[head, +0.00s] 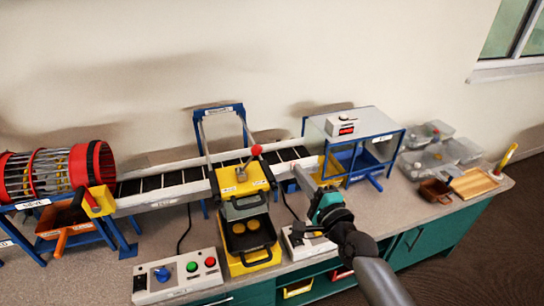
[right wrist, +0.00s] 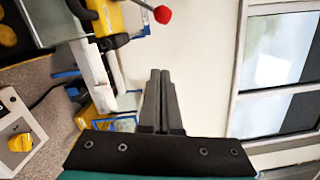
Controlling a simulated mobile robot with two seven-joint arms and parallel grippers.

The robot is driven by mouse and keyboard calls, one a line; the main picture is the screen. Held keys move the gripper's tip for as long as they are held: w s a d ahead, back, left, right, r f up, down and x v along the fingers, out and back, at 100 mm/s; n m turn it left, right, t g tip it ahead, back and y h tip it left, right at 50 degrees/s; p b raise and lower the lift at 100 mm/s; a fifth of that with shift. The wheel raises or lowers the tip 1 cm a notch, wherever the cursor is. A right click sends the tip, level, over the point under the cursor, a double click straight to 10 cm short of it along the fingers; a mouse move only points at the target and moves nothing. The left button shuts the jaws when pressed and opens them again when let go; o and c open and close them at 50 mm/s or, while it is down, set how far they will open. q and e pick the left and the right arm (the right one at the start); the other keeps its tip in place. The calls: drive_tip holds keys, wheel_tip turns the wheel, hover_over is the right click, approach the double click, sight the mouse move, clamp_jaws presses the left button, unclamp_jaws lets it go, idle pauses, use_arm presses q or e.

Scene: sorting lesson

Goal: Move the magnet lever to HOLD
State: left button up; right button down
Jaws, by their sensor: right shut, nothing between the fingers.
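The magnet lever is a dark stem with a red ball (head: 256,150) on top, standing on a yellow housing (head: 243,180) beside the conveyor. The ball also shows at the top of the right wrist view (right wrist: 162,14). I cannot read the housing's position labels, so I cannot tell the lever's setting. My right gripper (head: 299,170) is shut and empty, to the right of the lever and apart from it. Its closed fingers (right wrist: 160,98) stand in the middle of the wrist view, with the ball beyond their tips. My left gripper is not in view.
A black conveyor (head: 155,188) runs behind the housing under a blue frame (head: 241,112). A dark tray (head: 237,245) with yellow discs sits in front. A control box (head: 178,275) stands front left. A clear-topped blue stand (head: 385,128) and clear bins (head: 420,162) are right.

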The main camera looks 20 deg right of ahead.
hover_over(272, 176)
drive_tip(key=d, duration=0.4)
use_arm(q)
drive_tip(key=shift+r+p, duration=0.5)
drive_tip(key=shift+p, duration=0.05)
use_arm(e)
drive_tip(key=shift+s+a+r, duration=0.1)
drive_tip(key=shift+a+r, duration=0.2)
drive_tip(key=shift+a, duration=0.75)
drive_tip(key=shift+a+r, duration=0.25)
drive_tip(key=shift+a, duration=0.75)
